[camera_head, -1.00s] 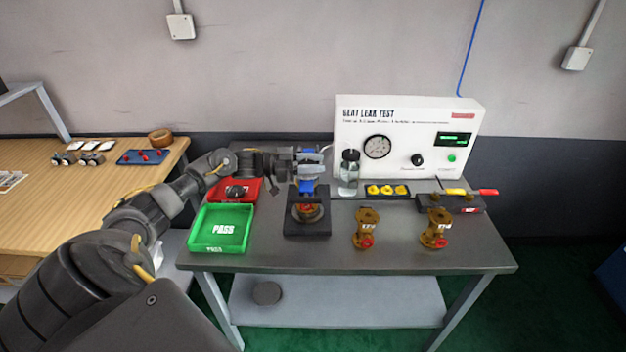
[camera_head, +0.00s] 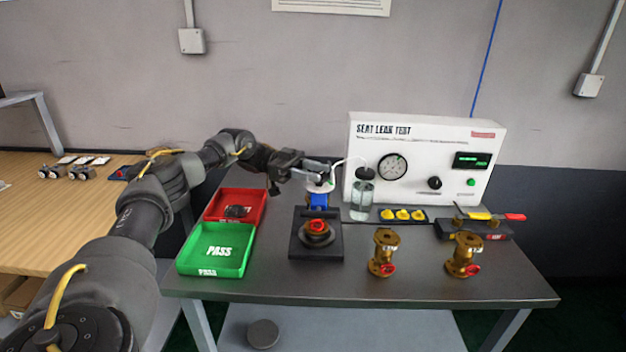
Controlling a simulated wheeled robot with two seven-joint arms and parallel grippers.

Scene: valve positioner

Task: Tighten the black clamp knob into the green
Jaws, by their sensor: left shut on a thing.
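The clamp fixture has a black base (camera_head: 301,251) at the table's middle. A valve with a red top (camera_head: 317,226) sits in it, and a blue block (camera_head: 318,201) stands above and behind the valve. A pale round plate (camera_head: 320,187) lies just above the blue block. My left gripper (camera_head: 318,177) reaches in from the left at the top of the fixture, its jaws shut on the black clamp knob, which the fingers mostly hide. Any green mark is too small to make out. My right gripper is out of view.
A green PASS tray (camera_head: 248,262) and a red tray (camera_head: 262,207) stand left of the fixture. Two brass valves (camera_head: 384,254) (camera_head: 464,257) stand to the right. A clear bottle (camera_head: 362,198) and the white test panel (camera_head: 365,136) are close behind on the right.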

